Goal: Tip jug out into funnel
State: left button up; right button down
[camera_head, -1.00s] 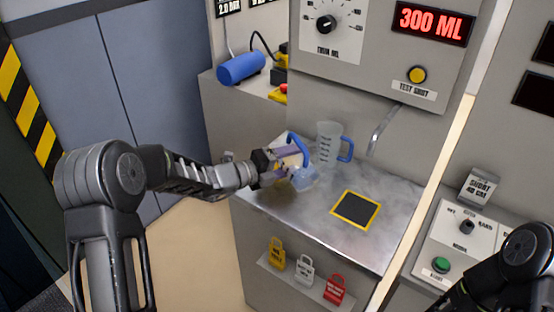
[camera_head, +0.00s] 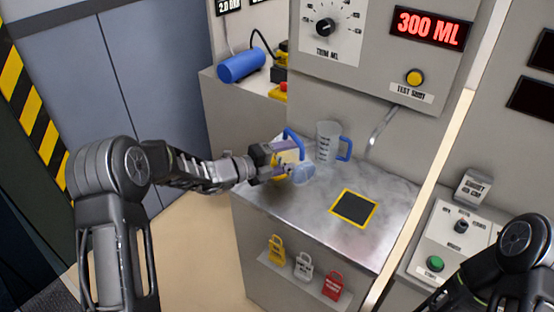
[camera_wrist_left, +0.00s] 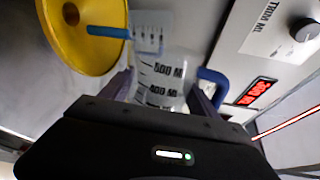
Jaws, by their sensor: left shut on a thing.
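My left gripper (camera_head: 281,160) is shut on a clear jug (camera_head: 303,174) with a blue handle, above the left part of the metal counter. The jug is tilted in the head view, and the fingers hide part of it. The left wrist view shows its printed scale (camera_wrist_left: 162,78) between the fingers. A round yellow funnel (camera_wrist_left: 62,48) fills the upper left of that view, close beside the jug. In the head view only a patch of yellow shows behind the fingers. I cannot tell whether liquid is flowing. My right gripper is out of view.
A second clear jug (camera_head: 328,138) with a blue handle stands upright behind the held one. A yellow-edged dark pad (camera_head: 354,208) lies on the counter (camera_head: 376,232), below a metal spout (camera_head: 380,127). The red display (camera_head: 430,27) reads 300 ML. Padlocks hang below the counter's front.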

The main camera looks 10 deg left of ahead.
pick_arm(q)
jog(key=shift+r, duration=0.15)
jog(key=shift+w+a+r+n+p, duration=0.1)
jog(key=shift+n+p, duration=0.2)
jog(key=shift+p, duration=0.35)
jog(key=shift+p, duration=0.45)
jog(key=f+m+b, duration=0.1)
jog(key=b, duration=0.3)
jog(key=s+d+f+b, duration=0.1)
jog(key=b, duration=0.2)
jog(key=shift+s+d+f+m+b, duration=0.1)
jog(key=shift+f+m+b, duration=0.2)
jog(key=shift+m+b, duration=0.1)
jog(key=shift+s+d+r+t, duration=0.2)
jog(key=shift+t, duration=0.1)
jog(key=shift+a+r+p, duration=0.1)
jog(key=shift+r+p, duration=0.2)
jog(key=shift+r, duration=0.05)
jog(key=shift+f, duration=0.1)
